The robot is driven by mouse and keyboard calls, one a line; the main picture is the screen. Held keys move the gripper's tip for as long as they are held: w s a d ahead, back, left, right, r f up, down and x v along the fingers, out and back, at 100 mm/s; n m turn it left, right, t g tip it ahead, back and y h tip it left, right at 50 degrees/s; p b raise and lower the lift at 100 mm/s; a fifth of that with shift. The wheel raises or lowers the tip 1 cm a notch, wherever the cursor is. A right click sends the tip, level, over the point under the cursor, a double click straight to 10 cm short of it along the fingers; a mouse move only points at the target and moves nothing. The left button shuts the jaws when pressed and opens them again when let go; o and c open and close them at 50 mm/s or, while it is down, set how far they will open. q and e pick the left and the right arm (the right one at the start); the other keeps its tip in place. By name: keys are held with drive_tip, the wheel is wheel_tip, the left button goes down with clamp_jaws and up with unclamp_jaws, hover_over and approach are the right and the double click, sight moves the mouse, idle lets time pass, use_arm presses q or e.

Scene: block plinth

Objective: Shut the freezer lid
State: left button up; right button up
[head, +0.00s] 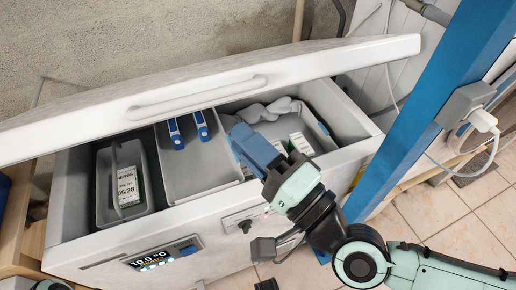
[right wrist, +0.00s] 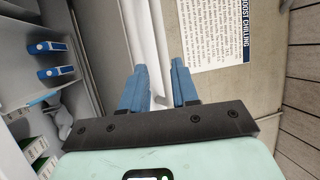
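The white chest freezer (head: 222,214) has its lid (head: 330,61) partly raised, with the inside showing below it. A long pale handle (head: 198,96) runs along the lid's front face. My right gripper (head: 241,140) is in front of the freezer opening, just below the lid's edge in the head view. In the right wrist view its two blue fingers (right wrist: 158,68) are apart. A pale bar, seemingly the lid handle (right wrist: 153,35), shows in line with the gap between them; I cannot tell whether they touch it.
Inside are a grey bin (head: 136,210) with a labelled pack, blue-ended boxes (head: 188,130) and a lumpy grey bag (head: 271,108). A blue post (head: 430,95) stands close on the right, with a plugged-in socket (head: 466,103). Tiled floor lies at the lower right.

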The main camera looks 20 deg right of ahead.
use_arm(q)
drive_tip(key=shift+w+r, duration=0.2)
drive_tip(key=shift+w, duration=0.1)
use_arm(e)
drive_tip(key=shift+v, duration=1.05)
